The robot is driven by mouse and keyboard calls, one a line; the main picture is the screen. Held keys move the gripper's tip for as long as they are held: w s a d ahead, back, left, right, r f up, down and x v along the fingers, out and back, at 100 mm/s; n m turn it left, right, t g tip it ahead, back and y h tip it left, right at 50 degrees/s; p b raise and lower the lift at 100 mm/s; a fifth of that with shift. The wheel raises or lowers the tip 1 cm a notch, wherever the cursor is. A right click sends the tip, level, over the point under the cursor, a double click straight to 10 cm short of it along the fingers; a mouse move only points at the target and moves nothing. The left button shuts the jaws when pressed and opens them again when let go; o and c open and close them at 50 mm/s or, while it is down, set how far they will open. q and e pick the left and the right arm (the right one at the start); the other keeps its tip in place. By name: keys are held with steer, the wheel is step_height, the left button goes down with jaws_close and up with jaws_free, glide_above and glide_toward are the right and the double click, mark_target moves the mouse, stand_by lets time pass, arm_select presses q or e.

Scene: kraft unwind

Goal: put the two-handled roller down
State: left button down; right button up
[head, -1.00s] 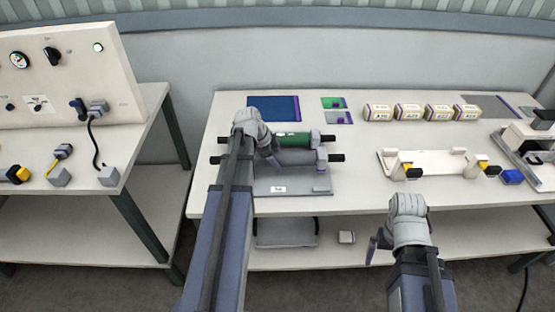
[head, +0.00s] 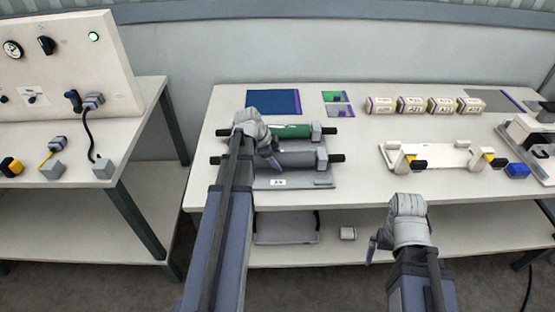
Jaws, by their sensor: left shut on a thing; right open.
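The two-handled roller (head: 297,160) is grey with black ends and lies level across a grey cradle (head: 310,181) on the table. I cannot tell whether it rests fully in the cradle. My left gripper (head: 274,160) comes over it from the left and is shut on it near its middle-left; the fingertips are partly hidden. A green roller (head: 292,131) with black ends lies just behind it, partly covered by my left wrist. My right gripper (head: 377,246) is open and empty, in front of the table edge.
A blue mat (head: 273,102) and green and grey pads (head: 338,111) lie behind the rollers. Several kraft-coloured blocks (head: 411,105) stand at the back. A white fixture (head: 433,158) is at right. A control panel (head: 66,62) stands on the left bench.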

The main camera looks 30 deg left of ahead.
arm_select(q)
steer(key=shift+f, duration=0.1)
steer(key=shift+c, duration=0.2)
jaws_free()
steer(key=shift+r, duration=0.2)
steer(key=shift+s+a+r+p, duration=0.1)
steer(key=shift+s+r+p, duration=0.1)
steer(key=shift+r+p, duration=0.35)
steer(key=p+v, duration=1)
steer(key=v, duration=0.1)
steer(key=shift+f, duration=0.15)
